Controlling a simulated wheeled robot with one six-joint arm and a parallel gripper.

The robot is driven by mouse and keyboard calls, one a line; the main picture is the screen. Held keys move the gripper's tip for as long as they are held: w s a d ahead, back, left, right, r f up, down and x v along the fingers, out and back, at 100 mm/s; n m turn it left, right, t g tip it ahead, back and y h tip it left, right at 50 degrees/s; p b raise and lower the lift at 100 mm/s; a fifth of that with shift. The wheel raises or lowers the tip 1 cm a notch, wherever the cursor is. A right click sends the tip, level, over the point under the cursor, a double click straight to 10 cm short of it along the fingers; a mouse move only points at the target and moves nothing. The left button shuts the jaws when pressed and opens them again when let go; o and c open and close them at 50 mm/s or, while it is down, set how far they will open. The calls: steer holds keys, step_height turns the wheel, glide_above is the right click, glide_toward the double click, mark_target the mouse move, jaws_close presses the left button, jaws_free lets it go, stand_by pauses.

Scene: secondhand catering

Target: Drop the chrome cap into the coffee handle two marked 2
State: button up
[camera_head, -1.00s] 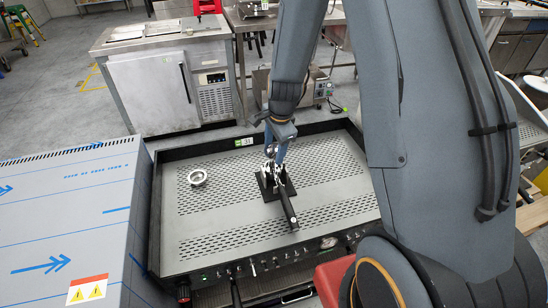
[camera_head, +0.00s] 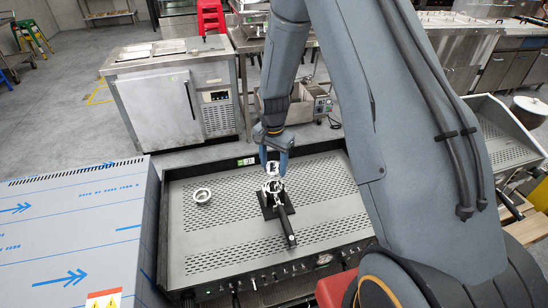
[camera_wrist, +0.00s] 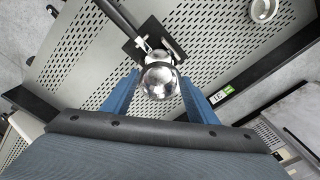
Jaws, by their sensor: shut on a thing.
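The chrome cap (camera_wrist: 160,82) is a shiny rounded piece between my blue fingers in the wrist view. My gripper (camera_wrist: 160,77) is shut on it; in the head view my gripper (camera_head: 276,152) points down, with the cap (camera_head: 273,168) at its tips. Just below it stands a coffee handle (camera_head: 287,228) with a chrome head on a black stand. In the wrist view the coffee handle (camera_wrist: 122,15) and its small white tag (camera_wrist: 142,44) show behind the cap, which hides most of the head. I cannot read the number or tell whether cap and head touch.
The perforated grey tray (camera_head: 225,245) has raised dark edges. A pale metal ring (camera_head: 202,196) lies on its left, away from my gripper. A green-and-white label (camera_head: 246,161) marks the back edge. A film-covered metal unit (camera_head: 70,230) stands at the left.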

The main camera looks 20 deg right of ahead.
steer(key=shift+f+n, duration=0.25)
steer(key=shift+n, duration=0.05)
steer(key=shift+f, duration=0.1)
steer(key=shift+f+b, duration=2)
steer(key=shift+f, duration=1.75)
steer(key=o, duration=0.9)
steer(key=shift+o, duration=0.2)
steer(key=shift+r, duration=0.1)
